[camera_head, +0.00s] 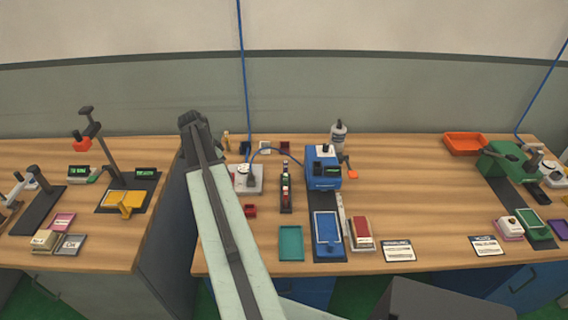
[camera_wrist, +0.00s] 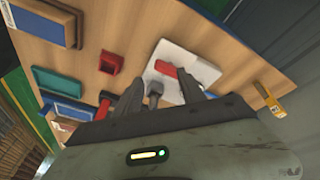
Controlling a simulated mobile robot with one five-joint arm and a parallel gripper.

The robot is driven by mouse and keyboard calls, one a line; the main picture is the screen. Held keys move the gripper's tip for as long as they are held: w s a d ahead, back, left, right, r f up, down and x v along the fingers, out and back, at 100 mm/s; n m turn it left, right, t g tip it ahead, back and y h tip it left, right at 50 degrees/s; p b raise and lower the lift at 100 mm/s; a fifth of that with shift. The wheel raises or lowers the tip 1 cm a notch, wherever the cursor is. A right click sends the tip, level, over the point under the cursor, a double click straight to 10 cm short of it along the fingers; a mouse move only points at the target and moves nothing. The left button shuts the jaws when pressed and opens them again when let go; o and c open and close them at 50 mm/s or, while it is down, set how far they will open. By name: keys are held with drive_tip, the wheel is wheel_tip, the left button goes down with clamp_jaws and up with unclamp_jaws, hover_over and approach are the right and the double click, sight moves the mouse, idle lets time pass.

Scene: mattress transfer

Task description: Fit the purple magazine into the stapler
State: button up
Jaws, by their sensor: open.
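In the wrist view my gripper (camera_wrist: 160,80) is open, its two fingers apart over a white block (camera_wrist: 202,66) and a red piece (camera_wrist: 164,69). I cannot tell whether the fingers touch either. The head view shows my arm rising on the left of the middle bench, but not the fingers clearly. I cannot pick out a purple magazine or a stapler with certainty. A blue machine (camera_head: 322,170) with a small display stands on the middle bench, and a narrow black stand (camera_head: 286,197) with red parts is left of it.
A teal tray (camera_head: 291,243), a blue tray (camera_head: 327,229) and a small red box (camera_head: 250,211) lie toward the front. A white base (camera_head: 248,184) sits near my arm. An orange bin (camera_head: 464,144) and a green machine (camera_head: 504,162) are at right.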

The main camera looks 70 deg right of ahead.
sight(285, 166)
drive_tip(key=s+d+r+m+g+p, duration=0.1)
drive_tip(key=s+d+r+m+g, duration=0.15)
drive_tip(key=s+d+m, duration=0.9)
drive_tip(key=s+d+f+n+b, duration=0.1)
drive_tip(key=s+f+b, duration=0.1)
drive_tip(key=s+f+n+b, duration=0.1)
drive_tip(key=s+f+b, duration=0.1)
drive_tip(key=s, duration=0.1)
drive_tip(key=s+d+f+n+t+b, duration=0.1)
drive_tip(key=s+f+b, duration=0.1)
drive_tip(key=f+b, duration=0.1)
drive_tip(key=shift+s+d+n, duration=0.2)
drive_tip(key=shift+d+n, duration=0.05)
drive_tip(key=shift+d, duration=0.1)
drive_tip(key=shift+r, duration=0.15)
drive_tip(key=shift+c, duration=0.4)
clamp_jaws()
